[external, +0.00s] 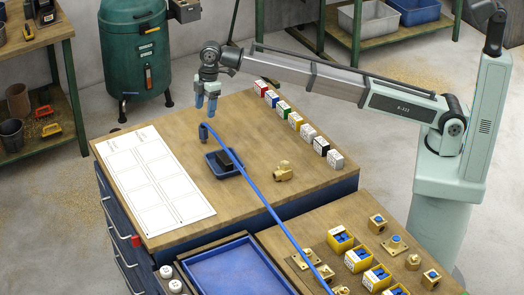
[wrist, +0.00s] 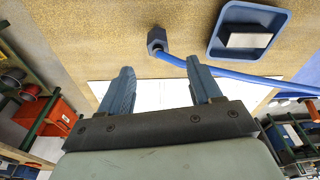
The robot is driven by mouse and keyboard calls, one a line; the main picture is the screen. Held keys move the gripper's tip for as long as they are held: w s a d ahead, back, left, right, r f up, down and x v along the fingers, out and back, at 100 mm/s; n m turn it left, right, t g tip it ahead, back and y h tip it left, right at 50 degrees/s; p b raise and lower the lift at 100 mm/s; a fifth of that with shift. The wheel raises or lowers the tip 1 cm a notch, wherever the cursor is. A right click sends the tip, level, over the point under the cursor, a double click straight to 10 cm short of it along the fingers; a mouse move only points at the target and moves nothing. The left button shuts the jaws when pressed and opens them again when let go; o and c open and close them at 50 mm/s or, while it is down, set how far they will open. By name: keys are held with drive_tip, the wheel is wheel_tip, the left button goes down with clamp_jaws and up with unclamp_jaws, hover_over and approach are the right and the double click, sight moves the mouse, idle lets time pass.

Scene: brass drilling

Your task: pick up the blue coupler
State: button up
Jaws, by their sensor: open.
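A dark blue, hex-shaped coupler (external: 204,132) stands on the wooden bench top at the end of a blue hose (external: 262,198). The coupler (wrist: 157,38) and hose (wrist: 215,72) also show in the wrist view, with the coupler beyond the fingertips and roughly centred between them. My gripper (external: 206,106) hangs above the coupler, fingers pointing down, apart from it. The fingers of my gripper (wrist: 160,78) are spread with nothing between them.
A brass fitting (external: 283,171) sits to the right. White printed sheets (external: 155,185) lie left. Several small colour-marked boxes (external: 297,120) line the back edge.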

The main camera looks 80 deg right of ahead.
sight(203, 127)
drive_tip(key=f, duration=0.7)
drive_tip(key=w+a+f, duration=0.1)
drive_tip(key=f, duration=0.3)
drive_tip(key=shift+w+a+f, duration=0.1)
drive_tip(key=shift+f, duration=0.1)
drive_tip(key=shift+c, duration=0.4)
drive_tip(key=c, duration=1)
